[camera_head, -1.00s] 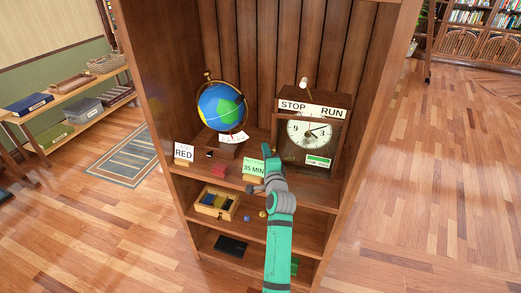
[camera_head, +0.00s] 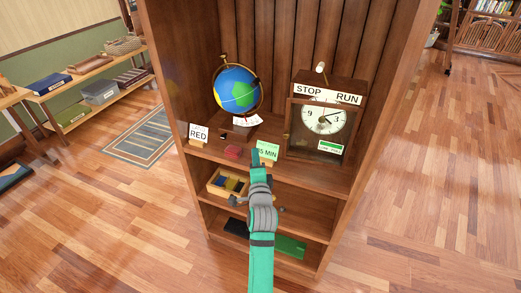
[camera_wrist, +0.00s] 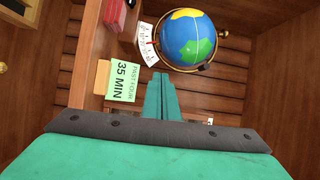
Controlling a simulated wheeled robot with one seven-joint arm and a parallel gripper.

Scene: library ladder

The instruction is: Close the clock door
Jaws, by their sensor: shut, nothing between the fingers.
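The clock (camera_head: 322,115) is a brown wooden case with a white dial, standing at the right of the upper shelf under a sign reading STOP and RUN. Its door (camera_head: 318,156) is a wooden frame around the dial, with a green-and-white label at lower right. The door looks near the case front, but I cannot tell whether it is fully shut or slightly ajar. My gripper (camera_head: 256,157) is shut and empty, left of the clock and in front of the green 35 MIN card (camera_head: 266,152). Its fingers (camera_wrist: 161,98) are together in the wrist view, where the clock cannot be made out.
A globe (camera_head: 237,89) stands left of the clock, with a RED card (camera_head: 199,134) and a red block (camera_head: 233,152) near it. A wooden box (camera_head: 226,183) sits on the shelf below.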

